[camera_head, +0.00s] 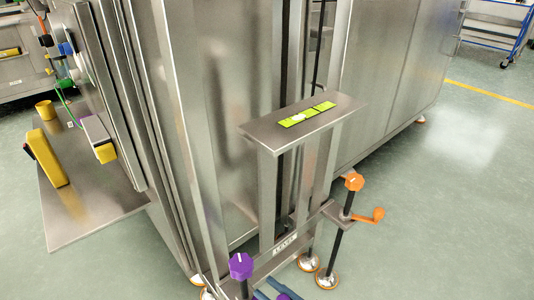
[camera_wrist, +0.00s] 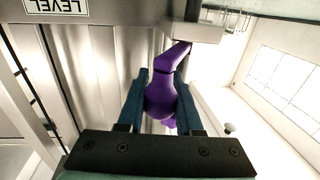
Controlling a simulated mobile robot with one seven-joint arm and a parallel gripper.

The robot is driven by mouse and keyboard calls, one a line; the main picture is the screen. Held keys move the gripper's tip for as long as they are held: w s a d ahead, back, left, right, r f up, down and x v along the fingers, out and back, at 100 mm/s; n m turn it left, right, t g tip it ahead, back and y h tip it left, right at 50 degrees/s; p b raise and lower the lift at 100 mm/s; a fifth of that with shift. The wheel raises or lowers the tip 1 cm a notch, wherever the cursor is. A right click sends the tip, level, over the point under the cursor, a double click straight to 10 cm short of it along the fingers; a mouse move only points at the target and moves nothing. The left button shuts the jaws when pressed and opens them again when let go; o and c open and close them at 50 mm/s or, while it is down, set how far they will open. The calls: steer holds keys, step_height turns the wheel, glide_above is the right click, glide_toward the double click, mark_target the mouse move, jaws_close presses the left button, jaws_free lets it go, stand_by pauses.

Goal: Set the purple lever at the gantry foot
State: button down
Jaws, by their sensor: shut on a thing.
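The purple lever (camera_head: 241,266) stands at the gantry foot (camera_head: 275,262), at the bottom of the head view. Its purple top knob and dark shaft show there. In the wrist view the purple lever (camera_wrist: 165,95) lies between the two blue fingers of my gripper (camera_wrist: 161,100), which is shut on it. Its arm reaches up to a grey metal bracket (camera_wrist: 195,31). In the head view only the blue fingertips of my gripper (camera_head: 272,290) show at the bottom edge, with a purple part beside them.
An orange crank (camera_head: 368,214) with an orange knob sticks out right of the gantry foot. A metal shelf (camera_head: 255,130) with green labels juts out above. Round feet (camera_head: 327,280) stand on the floor. A LEVEL sign (camera_wrist: 58,6) is on the metal at upper left. The floor at right is clear.

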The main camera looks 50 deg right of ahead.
steer(key=shift+d, duration=0.1)
steer(key=c, duration=0.6)
jaws_free()
steer(key=shift+o, duration=0.2)
steer(key=shift+s, duration=0.1)
steer(key=s+p, duration=0.4)
steer(key=s, duration=0.8)
steer(key=shift+s+a, duration=0.4)
